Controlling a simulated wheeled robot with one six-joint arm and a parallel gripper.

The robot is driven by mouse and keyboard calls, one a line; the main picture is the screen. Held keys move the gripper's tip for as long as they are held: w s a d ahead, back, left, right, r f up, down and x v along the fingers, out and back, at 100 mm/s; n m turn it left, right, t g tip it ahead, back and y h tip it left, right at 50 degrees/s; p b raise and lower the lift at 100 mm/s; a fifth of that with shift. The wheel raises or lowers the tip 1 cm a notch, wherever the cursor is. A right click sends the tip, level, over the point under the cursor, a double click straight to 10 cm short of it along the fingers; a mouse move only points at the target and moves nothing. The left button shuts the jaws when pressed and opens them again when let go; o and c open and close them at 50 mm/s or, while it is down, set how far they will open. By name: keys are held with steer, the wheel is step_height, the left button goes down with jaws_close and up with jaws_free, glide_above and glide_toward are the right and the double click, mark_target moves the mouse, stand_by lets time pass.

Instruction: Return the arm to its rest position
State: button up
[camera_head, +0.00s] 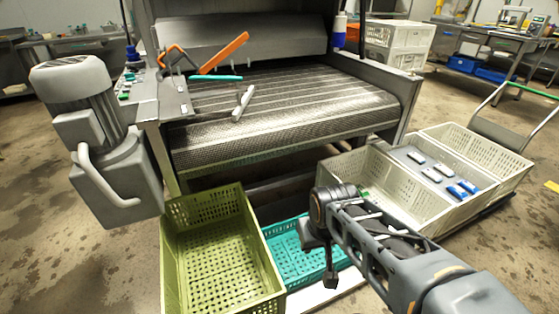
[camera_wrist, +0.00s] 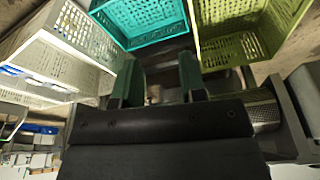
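My arm (camera_head: 385,245) reaches in from the lower right in the head view, and its wrist end is above the gap between the teal crate and the white crates. My gripper (camera_wrist: 160,76) shows in the wrist view with its two green fingers apart and nothing held between them. In the head view the fingers are mostly hidden by the wrist.
An olive crate (camera_head: 177,262) and a teal crate (camera_head: 287,246) stand below the mesh conveyor (camera_head: 300,97). White crates (camera_head: 345,172) flank a grey tray of white and blue pieces on the right. A grey motor (camera_head: 75,90) stands left. Orange, teal and white pieces lie by the belt.

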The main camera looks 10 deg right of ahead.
step_height(320, 180, up, 36)
steer(key=t+p, duration=0.1)
steer(key=p, duration=3.2)
steer(key=shift+s+a, duration=0.15)
steer(key=shift+s, duration=0.05)
